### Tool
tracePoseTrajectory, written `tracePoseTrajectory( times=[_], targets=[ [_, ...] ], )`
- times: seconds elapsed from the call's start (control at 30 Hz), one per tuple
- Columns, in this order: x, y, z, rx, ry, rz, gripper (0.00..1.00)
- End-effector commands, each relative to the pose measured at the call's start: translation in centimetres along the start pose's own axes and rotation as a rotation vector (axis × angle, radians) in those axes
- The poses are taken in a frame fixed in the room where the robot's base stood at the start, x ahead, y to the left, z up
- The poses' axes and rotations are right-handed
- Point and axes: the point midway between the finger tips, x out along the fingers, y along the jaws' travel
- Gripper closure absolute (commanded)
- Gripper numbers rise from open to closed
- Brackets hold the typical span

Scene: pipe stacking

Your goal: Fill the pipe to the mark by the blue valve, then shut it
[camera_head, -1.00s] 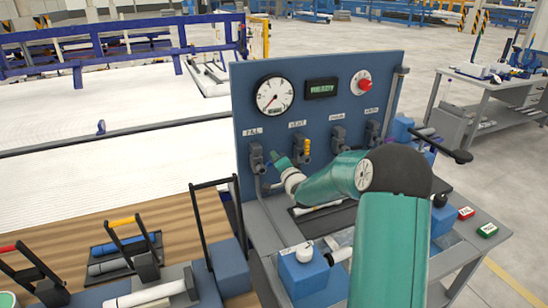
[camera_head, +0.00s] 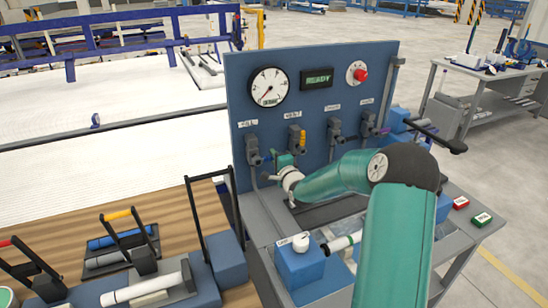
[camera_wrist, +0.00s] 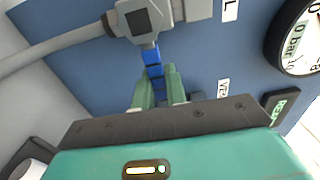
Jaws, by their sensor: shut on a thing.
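The blue valve handle (camera_head: 268,155) sticks out to the right of the grey FILL valve body (camera_head: 253,149) at the panel's lower left. My gripper (camera_head: 282,160) is at this handle. In the wrist view, the green fingers of my gripper (camera_wrist: 158,84) are closed around the outer end of the blue handle (camera_wrist: 152,59), below the grey valve body (camera_wrist: 144,20). A white pipe (camera_head: 345,242) lies on the bench, partly hidden behind my arm. I cannot make out a mark or a water level on it.
The blue panel (camera_head: 340,110) carries a gauge (camera_head: 269,87) with its needle low, a READY display (camera_head: 316,79) and a red knob (camera_head: 360,75). A yellow-handled valve (camera_head: 302,139) stands just right of my gripper. Blue block (camera_head: 300,265) is at the bench's near left.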

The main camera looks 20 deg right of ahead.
Motion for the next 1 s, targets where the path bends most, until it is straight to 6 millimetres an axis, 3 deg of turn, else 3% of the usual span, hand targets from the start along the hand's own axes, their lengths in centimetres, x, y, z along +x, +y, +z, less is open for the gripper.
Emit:
tracePoseTrajectory(
  times=[0.2, 0.23, 0.33, 0.73, 0.87, 1.0],
  targets=[
    [-0.3, 0.5, -0.1, 0.007, 0.002, 0.01, 1.0],
    [-0.3, 0.5, -0.1, 0.007, 0.002, 0.01, 0.83],
    [-0.3, 0.5, -0.1, 0.006, 0.002, 0.009, 0.65],
    [-0.7, 0.1, -0.1, 0.003, 0.002, 0.004, 0.65],
    [-2.5, 0.2, -0.1, 0.003, 0.002, 0.006, 0.65],
    [-5.4, 0.2, -0.1, 0.003, 0.003, 0.006, 0.65]
  ],
)
